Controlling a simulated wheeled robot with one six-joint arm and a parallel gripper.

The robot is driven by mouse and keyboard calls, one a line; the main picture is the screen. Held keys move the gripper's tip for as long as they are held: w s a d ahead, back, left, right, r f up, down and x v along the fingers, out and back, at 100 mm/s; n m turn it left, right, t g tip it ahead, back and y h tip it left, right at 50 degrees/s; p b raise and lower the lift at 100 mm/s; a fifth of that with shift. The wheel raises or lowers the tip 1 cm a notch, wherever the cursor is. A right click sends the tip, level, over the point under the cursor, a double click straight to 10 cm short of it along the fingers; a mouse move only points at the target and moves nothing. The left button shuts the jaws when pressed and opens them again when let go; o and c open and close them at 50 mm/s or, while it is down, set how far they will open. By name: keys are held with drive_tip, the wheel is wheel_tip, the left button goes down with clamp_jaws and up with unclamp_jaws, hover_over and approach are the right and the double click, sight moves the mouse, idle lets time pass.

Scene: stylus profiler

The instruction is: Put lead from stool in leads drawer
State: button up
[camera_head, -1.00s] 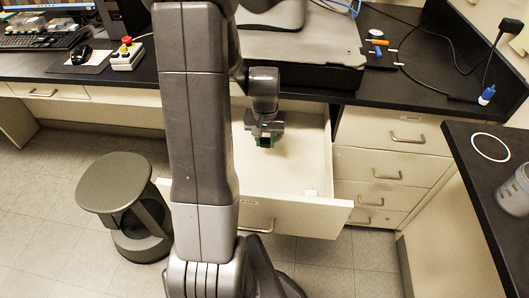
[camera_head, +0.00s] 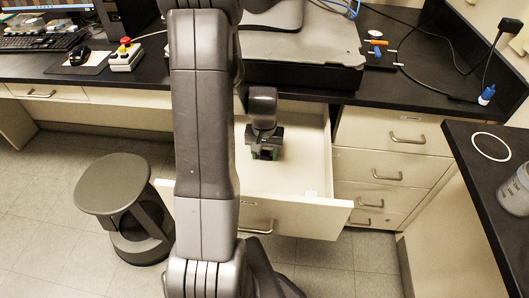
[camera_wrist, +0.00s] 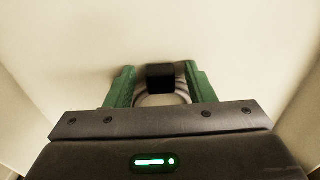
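The lead is a grey coil (camera_wrist: 160,100) with a black block-like end (camera_wrist: 160,78), seen between my fingers in the wrist view. My gripper (camera_wrist: 160,80) has green fingers, one on each side of the black end with a narrow gap at each side, so it looks open around the lead. In the head view my gripper (camera_head: 265,152) is down inside the pulled-out drawer (camera_head: 300,205), over its pale floor. Whether the lead rests fully on that floor is hard to tell. The grey stool (camera_head: 115,180) stands at the left with a bare top.
Closed drawers (camera_head: 385,170) are at the right of the open one. The dark bench (camera_head: 420,70) runs above, carrying a grey instrument base (camera_head: 310,50). A side counter (camera_head: 475,165) with a bottle is at the right. Bare floor lies around the stool.

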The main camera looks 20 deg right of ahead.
wheel_tip(320, 180, up, 12)
drive_tip(key=p, duration=0.1)
drive_tip(key=shift+s+a+r, duration=0.15)
drive_tip(key=shift+s, duration=0.05)
idle(0.5)
idle(1.2)
